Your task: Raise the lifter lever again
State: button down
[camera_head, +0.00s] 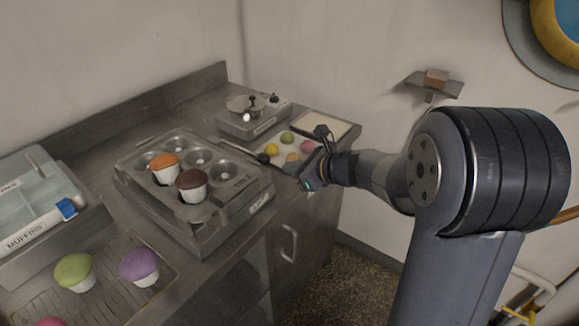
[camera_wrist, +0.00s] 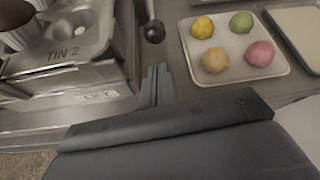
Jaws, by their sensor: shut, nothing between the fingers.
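The lifter lever is a thin rod ending in a black ball knob (camera_head: 263,157), at the right back side of the muffin tin. The rod runs from the tin's back edge toward the front right, sloping down in the picture. In the wrist view the knob (camera_wrist: 155,32) is just ahead of my fingertips, with a small gap in the picture. My gripper (camera_head: 306,176) is shut and empty, beside the knob; its closed fingers (camera_wrist: 157,82) show in the wrist view. The tin (camera_head: 240,184), marked TIN 2, sits on the lifter frame (camera_wrist: 98,97).
An orange muffin (camera_head: 164,166) and a brown muffin (camera_head: 192,184) sit in the tin. Right of the lever is a white tray (camera_wrist: 236,72) with coloured balls, close to my gripper. A scale-like device (camera_head: 240,122) stands behind. A cooling rack (camera_head: 120,290) holds more muffins.

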jog(key=x, duration=0.7)
jog(key=shift+w+a+f, duration=0.2)
jog(key=shift+a, duration=0.1)
jog(key=shift+r+p, duration=0.1)
jog(key=shift+p, duration=0.2)
